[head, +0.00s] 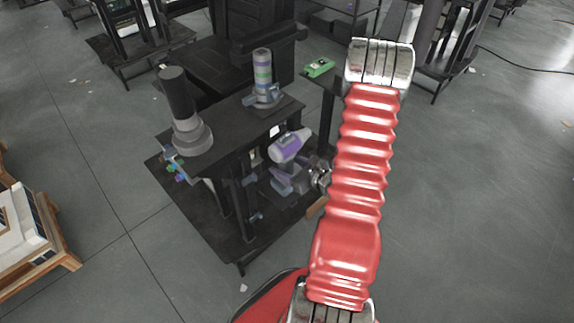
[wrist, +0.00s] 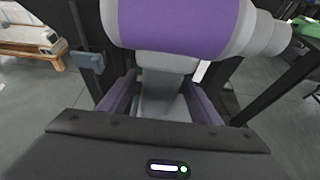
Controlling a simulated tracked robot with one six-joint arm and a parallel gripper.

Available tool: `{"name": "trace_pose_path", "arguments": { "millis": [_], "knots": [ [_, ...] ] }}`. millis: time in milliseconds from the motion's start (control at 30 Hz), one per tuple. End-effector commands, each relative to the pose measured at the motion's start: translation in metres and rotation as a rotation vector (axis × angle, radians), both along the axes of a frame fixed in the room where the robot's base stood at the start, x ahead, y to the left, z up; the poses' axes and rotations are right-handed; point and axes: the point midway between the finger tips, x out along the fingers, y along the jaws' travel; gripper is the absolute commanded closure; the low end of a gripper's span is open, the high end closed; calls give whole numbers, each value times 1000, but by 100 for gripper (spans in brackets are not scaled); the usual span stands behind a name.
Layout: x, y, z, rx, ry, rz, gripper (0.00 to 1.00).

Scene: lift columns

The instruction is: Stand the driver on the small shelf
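The driver (head: 289,147), with a purple and light grey barrel, is beside the dark stand in the head view. It fills the top of the wrist view (wrist: 180,25), its barrel lying roughly level with the stepped nose to the right. Its grey handle runs down between the purple fingers of my gripper (wrist: 162,98). The fingers meet the handle's sides, and my gripper (head: 287,182) appears shut on it. A small dark shelf (head: 325,82) juts out at the stand's right, with a green block (head: 319,67) on it.
The stand's top (head: 225,125) bears a dark cylinder on a grey base (head: 185,110) and a banded green-and-purple column (head: 263,75). Dark posts stand close to my gripper. A wooden pallet (head: 50,265) is at the left. Open grey floor lies to the right.

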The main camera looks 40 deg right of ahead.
Motion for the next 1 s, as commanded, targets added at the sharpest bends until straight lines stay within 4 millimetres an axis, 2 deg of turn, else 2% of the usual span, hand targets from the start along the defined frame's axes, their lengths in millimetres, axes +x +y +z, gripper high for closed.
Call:
{"name": "trace_pose_path", "arguments": {
  "millis": [367,1000],
  "knots": [
    [-4,-1,4,0,0,-1,42],
    [-84,-4,36,-1,-1,-4,42]
  ]
}}
